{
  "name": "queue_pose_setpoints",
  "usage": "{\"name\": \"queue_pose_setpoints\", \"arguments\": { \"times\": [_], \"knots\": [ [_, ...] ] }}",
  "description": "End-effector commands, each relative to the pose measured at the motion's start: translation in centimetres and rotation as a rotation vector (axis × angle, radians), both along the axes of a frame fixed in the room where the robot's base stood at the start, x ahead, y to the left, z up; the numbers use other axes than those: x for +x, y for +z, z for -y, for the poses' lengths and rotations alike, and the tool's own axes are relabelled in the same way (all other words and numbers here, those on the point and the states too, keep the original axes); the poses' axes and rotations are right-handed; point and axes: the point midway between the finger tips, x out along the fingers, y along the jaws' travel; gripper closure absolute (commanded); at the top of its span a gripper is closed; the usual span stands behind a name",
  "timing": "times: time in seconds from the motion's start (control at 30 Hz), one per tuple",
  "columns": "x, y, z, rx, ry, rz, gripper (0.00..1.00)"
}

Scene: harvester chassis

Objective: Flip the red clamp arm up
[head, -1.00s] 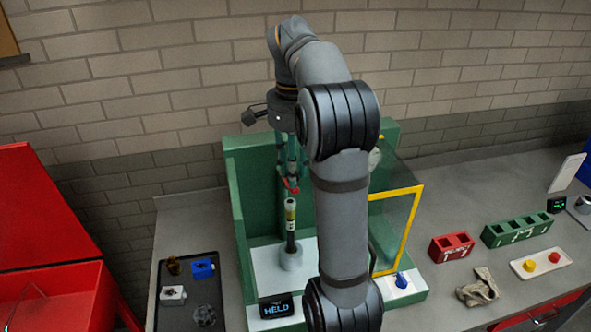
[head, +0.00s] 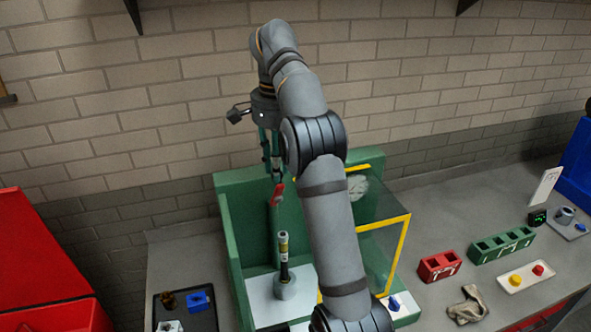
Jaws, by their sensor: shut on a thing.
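The red clamp arm (head: 277,195) shows in the head view against the green fixture wall (head: 240,225), above the dark cylinder. It now stands steeply, close to upright. My gripper (head: 276,180) reaches down from above, its fingers shut on the upper end of the clamp arm. The dark cylinder (head: 284,258) with a yellowish band stands upright in a grey round holder (head: 286,289) on the white base. The clamp's pivot is too small to make out.
A yellow-framed clear door (head: 402,255) stands open at the fixture's right, partly behind my arm. A black tray (head: 207,318) with small parts lies at left. Red (head: 439,267) and green (head: 502,246) block holders, a cloth (head: 467,305) and a button plate (head: 527,277) are at right.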

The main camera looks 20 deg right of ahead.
Motion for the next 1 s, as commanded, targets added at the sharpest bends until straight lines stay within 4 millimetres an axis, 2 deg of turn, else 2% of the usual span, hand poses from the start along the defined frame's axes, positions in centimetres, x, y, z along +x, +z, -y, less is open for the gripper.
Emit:
{"name": "queue_pose_setpoints", "arguments": {
  "times": [0.03, 0.57, 0.6, 0.9, 1.0],
  "knots": [
    [0.57, -0.86, -0.23, -0.012, 0.025, -0.002, 1.00],
    [0.70, -0.97, -0.87, -0.009, 0.034, -0.008, 1.00],
    [0.70, -0.98, -0.88, -0.009, 0.034, -0.008, 0.75],
    [0.68, -0.95, -0.97, -0.007, 0.032, -0.009, 0.58],
    [0.70, -0.92, -1.00, -0.007, 0.032, -0.009, 0.58]
  ]
}}
